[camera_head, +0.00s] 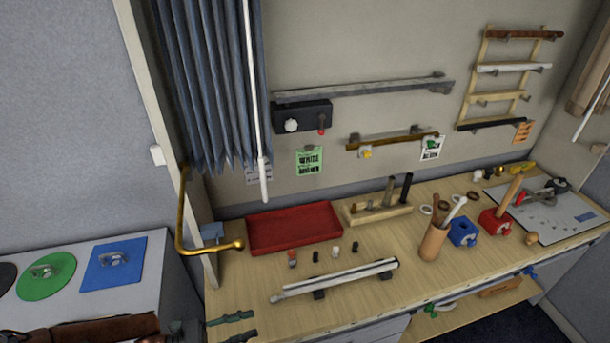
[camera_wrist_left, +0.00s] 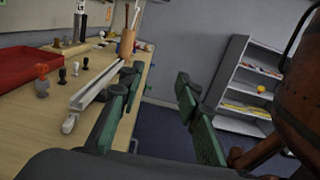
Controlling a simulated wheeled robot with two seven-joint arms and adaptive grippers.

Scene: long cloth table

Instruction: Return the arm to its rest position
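My left gripper (camera_head: 246,325) is at the bottom of the head view, by the near left edge of the wooden workbench (camera_head: 380,300). Its two green-tipped fingers are spread apart. Part of my brown left arm shows at the bottom left of the head view. My right gripper is in neither view.
A red tray (camera_head: 250,247), a metal bar (camera_head: 335,280) on dark supports and several small pegs are on the bench near the gripper. A brass crank handle (camera_head: 185,247) juts out at left. A grey shelf unit (camera_wrist_left: 240,75) stands across open floor.

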